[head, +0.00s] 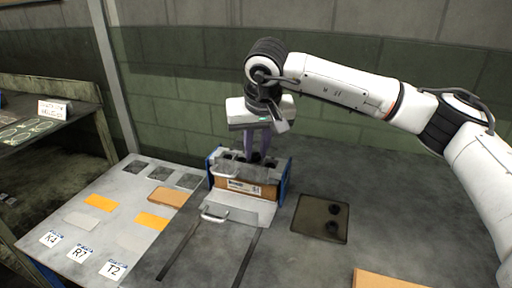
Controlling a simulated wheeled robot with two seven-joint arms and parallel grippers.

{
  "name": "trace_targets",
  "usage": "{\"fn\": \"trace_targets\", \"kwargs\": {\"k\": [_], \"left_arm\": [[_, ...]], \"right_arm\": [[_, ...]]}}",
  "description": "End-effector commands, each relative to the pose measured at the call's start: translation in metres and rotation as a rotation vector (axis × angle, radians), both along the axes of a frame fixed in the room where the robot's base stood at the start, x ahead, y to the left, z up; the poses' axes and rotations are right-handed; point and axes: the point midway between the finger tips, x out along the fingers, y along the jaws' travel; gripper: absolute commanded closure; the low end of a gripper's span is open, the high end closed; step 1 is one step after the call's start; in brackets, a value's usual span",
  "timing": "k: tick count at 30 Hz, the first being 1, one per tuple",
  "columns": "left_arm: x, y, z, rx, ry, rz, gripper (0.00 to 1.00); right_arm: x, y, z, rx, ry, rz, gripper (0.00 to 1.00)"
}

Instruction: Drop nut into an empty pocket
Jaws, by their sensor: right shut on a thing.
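My right gripper (257,157) points down over the blue-sided fixture (283,180) in the middle of the table. Its fingers are shut on a small dark thing, likely the nut, mostly hidden between the fingertips and behind the fixture's clear front parts. The fixture has a brown block with a white label across its front. My left gripper is not in view.
A metal plate with a handle (215,214) and two dark rails lie in front of the fixture. On the left, a pale board (130,222) carries orange and grey patches and cards K4, R7 and T2. A cardboard piece (385,280) lies at the front right. The right tabletop is mostly clear.

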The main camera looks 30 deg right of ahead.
Motion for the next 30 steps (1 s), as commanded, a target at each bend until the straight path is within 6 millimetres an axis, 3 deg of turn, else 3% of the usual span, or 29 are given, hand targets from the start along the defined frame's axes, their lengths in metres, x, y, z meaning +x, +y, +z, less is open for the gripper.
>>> {"fn": "trace_targets", "kwargs": {"k": [3,4,8,19,30], "left_arm": [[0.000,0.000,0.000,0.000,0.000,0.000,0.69],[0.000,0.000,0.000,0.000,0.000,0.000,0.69],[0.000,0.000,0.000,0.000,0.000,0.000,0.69],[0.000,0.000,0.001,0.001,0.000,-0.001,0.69],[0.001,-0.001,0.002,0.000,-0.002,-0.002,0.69]], "right_arm": [[0.000,0.000,0.000,0.000,0.000,0.000,1.00],[0.000,0.000,0.000,0.000,0.000,0.000,0.79],[0.000,0.000,0.000,0.000,0.000,0.000,0.60],[-0.002,0.001,0.005,0.001,-0.001,0.000,0.60],[-0.026,0.009,0.069,0.001,-0.003,0.001,0.60]]}}
